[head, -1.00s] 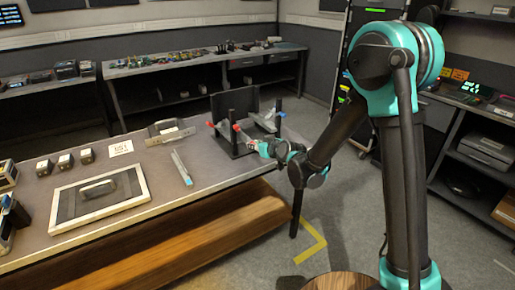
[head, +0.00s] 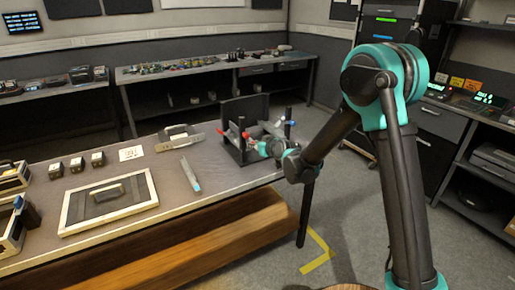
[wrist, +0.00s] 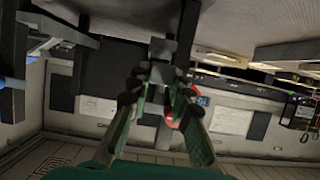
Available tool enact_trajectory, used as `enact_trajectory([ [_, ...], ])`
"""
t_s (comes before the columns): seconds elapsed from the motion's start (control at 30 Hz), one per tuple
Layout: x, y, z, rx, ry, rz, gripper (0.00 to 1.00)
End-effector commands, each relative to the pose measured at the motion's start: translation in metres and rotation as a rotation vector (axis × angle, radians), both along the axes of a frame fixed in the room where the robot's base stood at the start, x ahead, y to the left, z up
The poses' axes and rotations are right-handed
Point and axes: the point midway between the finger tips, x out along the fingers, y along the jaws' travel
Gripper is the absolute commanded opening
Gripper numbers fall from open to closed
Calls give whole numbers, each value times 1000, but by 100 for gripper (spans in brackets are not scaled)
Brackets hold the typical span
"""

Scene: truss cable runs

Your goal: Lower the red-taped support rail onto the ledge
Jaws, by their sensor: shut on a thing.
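A dark rack (head: 240,158) with upright posts and a back panel stands at the right end of the bench. Red ends show at its left and front, and blue ends at its right. My gripper (head: 262,149) is at the front of this rack. In the wrist view my gripper (wrist: 162,72) has its fingers closed on a grey piece, which I take for the red-taped support rail (wrist: 162,47). Red patches show beside the fingers. The fingers hide much of the rail. The ledge cannot be told apart clearly, nor whether the rail touches it.
On the bench (head: 145,185) lie a framed panel with a handle (head: 108,198), a loose grey strip with a blue end (head: 190,174), a grey handled piece (head: 180,138) and several small blocks. A wooden beam (head: 200,245) runs along the front.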

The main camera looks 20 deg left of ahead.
Motion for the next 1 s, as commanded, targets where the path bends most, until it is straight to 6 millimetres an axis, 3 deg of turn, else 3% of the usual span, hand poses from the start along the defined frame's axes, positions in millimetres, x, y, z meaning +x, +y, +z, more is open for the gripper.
enact_trajectory([
  [0.3, 15, 18, 0, 0, -1, 0, 0],
  [0.6, 15, 18, -16, -1, -1, 0, 0],
  [1.0, 15, 18, -19, -1, -1, 0, 0],
])
